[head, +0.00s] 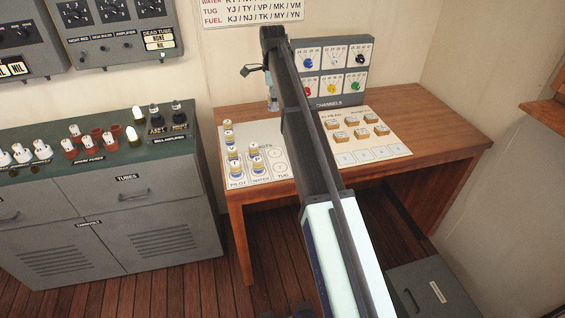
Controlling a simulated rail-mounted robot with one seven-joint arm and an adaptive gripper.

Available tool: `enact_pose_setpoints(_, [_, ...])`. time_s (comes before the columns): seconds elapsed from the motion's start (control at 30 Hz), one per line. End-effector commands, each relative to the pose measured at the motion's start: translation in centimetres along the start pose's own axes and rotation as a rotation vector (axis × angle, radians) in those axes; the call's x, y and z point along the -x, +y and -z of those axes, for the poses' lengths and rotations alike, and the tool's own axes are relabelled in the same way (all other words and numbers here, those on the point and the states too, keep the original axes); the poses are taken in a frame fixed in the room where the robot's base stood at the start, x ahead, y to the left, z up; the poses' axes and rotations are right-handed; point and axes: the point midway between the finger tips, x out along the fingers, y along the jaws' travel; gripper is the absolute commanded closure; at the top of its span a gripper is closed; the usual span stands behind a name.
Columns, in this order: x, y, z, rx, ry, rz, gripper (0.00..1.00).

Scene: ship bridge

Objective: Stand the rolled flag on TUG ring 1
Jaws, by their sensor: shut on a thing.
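My gripper (271,98) hangs at the far end of my arm, above the back left part of the desk. My arm partly covers it. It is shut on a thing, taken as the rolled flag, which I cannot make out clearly. A pale mat (250,182) lies on the left of the desk, with columns marked PILOT, WATER and TUG. Rolled flags (234,167) with white, yellow and blue parts stand in the PILOT and WATER columns. The TUG column (281,168) at the mat's right shows bare rings; I cannot read their numbers.
A pale board (385,153) with several tan blocks lies right of my arm. A grey CHANNELS panel (343,93) with coloured knobs stands behind. A grey cabinet (130,225) stands left of the wooden desk (446,142). The desk's right end is clear.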

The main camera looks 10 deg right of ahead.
Motion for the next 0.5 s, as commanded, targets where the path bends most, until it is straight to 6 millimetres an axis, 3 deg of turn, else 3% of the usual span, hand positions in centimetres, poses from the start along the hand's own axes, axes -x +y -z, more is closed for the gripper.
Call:
enact_pose_setpoints(0.17, [-2.1, -0.1, 0.0, 0.016, 0.0, 0.003, 0.89])
enact_pose_setpoints(0.5, [-10.0, 0.0, 0.0, 0.015, 0.0, 0.003, 0.89])
